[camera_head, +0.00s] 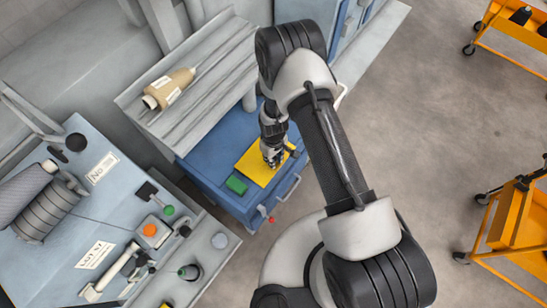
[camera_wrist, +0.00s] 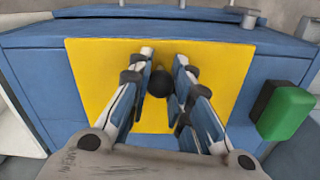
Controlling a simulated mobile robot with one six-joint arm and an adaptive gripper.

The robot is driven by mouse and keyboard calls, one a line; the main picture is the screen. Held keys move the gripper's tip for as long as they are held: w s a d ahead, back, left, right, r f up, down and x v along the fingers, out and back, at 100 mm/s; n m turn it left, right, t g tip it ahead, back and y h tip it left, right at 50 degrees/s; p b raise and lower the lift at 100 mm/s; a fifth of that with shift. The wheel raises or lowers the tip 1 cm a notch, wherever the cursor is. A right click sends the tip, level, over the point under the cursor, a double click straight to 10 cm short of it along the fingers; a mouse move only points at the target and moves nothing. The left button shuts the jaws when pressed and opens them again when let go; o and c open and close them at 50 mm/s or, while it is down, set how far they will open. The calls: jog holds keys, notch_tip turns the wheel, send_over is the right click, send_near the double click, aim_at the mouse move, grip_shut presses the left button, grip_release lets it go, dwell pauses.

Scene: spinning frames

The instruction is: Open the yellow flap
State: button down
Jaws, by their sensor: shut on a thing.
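The yellow flap (camera_head: 252,168) is a square panel on top of the blue cabinet in the head view, and it lies flat against it. In the wrist view the yellow flap (camera_wrist: 92,72) fills the middle. A round black knob (camera_wrist: 160,83) stands out from it. My gripper (camera_wrist: 161,66) is over the flap with a finger on each side of the knob, shut on it. In the head view my gripper (camera_head: 272,157) reaches down to the flap and hides the knob.
The blue cabinet (camera_head: 205,160) has a green block (camera_head: 237,185) beside the flap and a red knob (camera_head: 271,219) at its front. A bobbin (camera_head: 169,88) lies on a grey slatted surface at upper left. Orange carts (camera_head: 515,215) stand at right on open floor.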

aim_at(258, 152)
jog(key=shift+w+r, duration=0.1)
jog(key=shift+r, duration=0.05)
jog(key=shift+w+a+r, duration=0.15)
jog(key=shift+a+r, duration=0.05)
jog(key=shift+r, duration=0.2)
jog(key=shift+w+a+r, duration=0.1)
jog(key=shift+a+r, duration=0.05)
jog(key=shift+r, duration=0.25)
jog(key=a+r, duration=0.1)
jog(key=w+r, duration=0.1)
jog(key=w+a+r, duration=0.1)
jog(key=r, duration=0.1)
jog(key=shift+w+a+r, duration=0.1)
jog(key=shift+w+a, duration=0.05)
jog(key=shift+a, duration=0.15)
jog(key=shift+w+a+r, duration=0.35)
jog(key=shift+a, duration=0.3)
jog(key=shift+w+a+r, duration=0.35)
jog(key=shift+a, duration=0.3)
jog(key=shift+s+f, duration=0.1)
jog(key=c, duration=1.7)
grip_release()
jog(key=shift+o, duration=1.4)
jog(key=shift+d, duration=0.1)
